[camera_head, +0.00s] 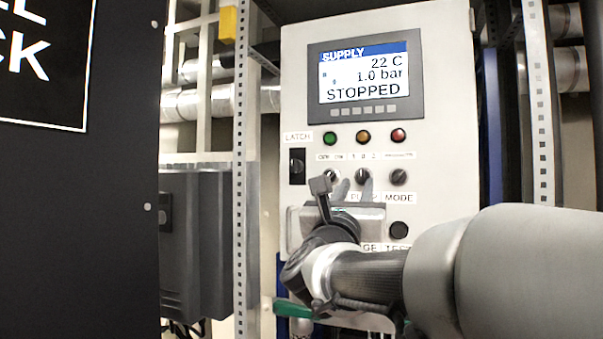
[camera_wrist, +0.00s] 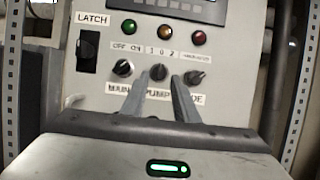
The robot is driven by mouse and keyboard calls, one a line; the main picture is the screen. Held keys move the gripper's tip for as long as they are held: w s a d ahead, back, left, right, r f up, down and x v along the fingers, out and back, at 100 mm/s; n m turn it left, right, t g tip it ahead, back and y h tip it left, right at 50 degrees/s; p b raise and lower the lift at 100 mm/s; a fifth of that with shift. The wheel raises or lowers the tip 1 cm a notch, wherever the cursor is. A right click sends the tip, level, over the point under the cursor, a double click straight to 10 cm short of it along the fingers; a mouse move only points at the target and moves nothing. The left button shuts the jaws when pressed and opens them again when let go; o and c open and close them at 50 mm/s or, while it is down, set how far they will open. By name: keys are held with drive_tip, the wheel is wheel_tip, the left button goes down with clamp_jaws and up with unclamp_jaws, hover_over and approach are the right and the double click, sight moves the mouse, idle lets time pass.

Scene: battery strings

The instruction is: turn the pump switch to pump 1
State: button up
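The pump switch (camera_head: 362,175) is a black rotary knob in the middle of a row of three, under a label reading 1 0 2. In the wrist view the pump switch (camera_wrist: 158,72) seems to point upward, near 0, but its mark is too small to be sure. My gripper (camera_head: 354,184) is in front of the panel, just below the knob row. In the wrist view my gripper (camera_wrist: 158,90) is open, its two grey fingers apart, with the knob showing between and above their tips. Contact with the knob is not visible.
The main switch (camera_head: 331,175) and mode switch (camera_head: 399,177) sit close on either side. A latch (camera_head: 297,166) is at the left. The screen (camera_head: 364,80) reads SUPPLY, 22 C, 1.0 bar, STOPPED. A perforated post (camera_head: 240,170) stands left of the cabinet.

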sight(361, 177)
drive_tip(key=shift+p+x, duration=0.45)
drive_tip(key=shift+x, duration=1.7)
drive_tip(key=shift+c, duration=0.4)
clamp_jaws()
